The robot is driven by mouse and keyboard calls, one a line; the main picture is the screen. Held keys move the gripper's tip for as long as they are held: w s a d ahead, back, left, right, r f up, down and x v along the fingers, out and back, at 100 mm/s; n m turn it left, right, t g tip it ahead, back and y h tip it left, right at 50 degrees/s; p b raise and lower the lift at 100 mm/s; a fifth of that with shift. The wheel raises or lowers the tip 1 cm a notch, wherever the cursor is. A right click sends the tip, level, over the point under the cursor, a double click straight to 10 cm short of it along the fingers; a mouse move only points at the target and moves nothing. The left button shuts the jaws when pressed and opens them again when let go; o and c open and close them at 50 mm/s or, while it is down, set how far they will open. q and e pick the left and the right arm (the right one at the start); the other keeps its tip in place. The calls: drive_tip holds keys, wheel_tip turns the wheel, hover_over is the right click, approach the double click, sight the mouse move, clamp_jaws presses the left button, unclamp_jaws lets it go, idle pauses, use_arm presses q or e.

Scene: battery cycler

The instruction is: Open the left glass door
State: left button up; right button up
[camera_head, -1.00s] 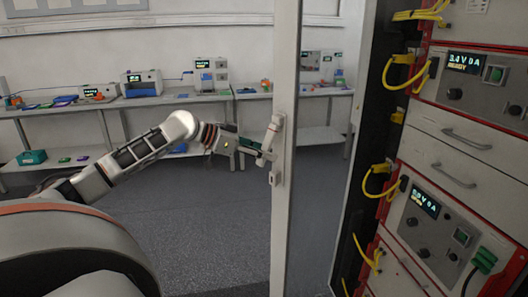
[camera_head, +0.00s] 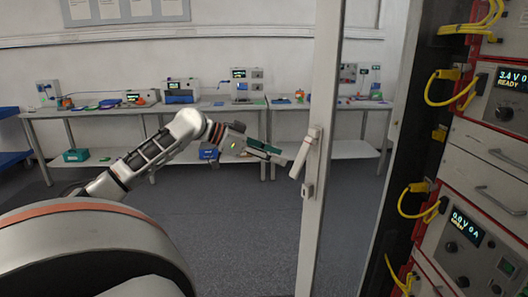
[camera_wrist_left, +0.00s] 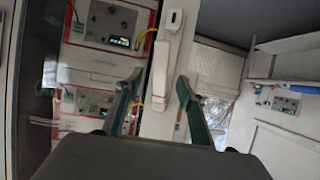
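The left glass door shows in the head view by its pale upright frame (camera_head: 325,110), which stands out in front of the rack's left side. Its white handle (camera_head: 306,152) is mounted upright on that frame, slightly tilted. My left gripper (camera_head: 284,161) is just left of the handle, with its green fingers pointing at it. In the left wrist view the fingers (camera_wrist_left: 157,84) are spread apart, with the handle (camera_wrist_left: 160,75) lying between them in the picture. I see no finger closed on it. My right gripper is in neither view.
The rack (camera_head: 490,150) with red-framed units, displays and looped yellow cables (camera_head: 437,90) stands at the right. Benches (camera_head: 225,104) with instruments line the back wall. The grey floor (camera_head: 240,225) between is clear.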

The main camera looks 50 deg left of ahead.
use_arm(q)
drive_tip(key=shift+v, duration=1.8)
drive_tip(key=shift+c, duration=0.4)
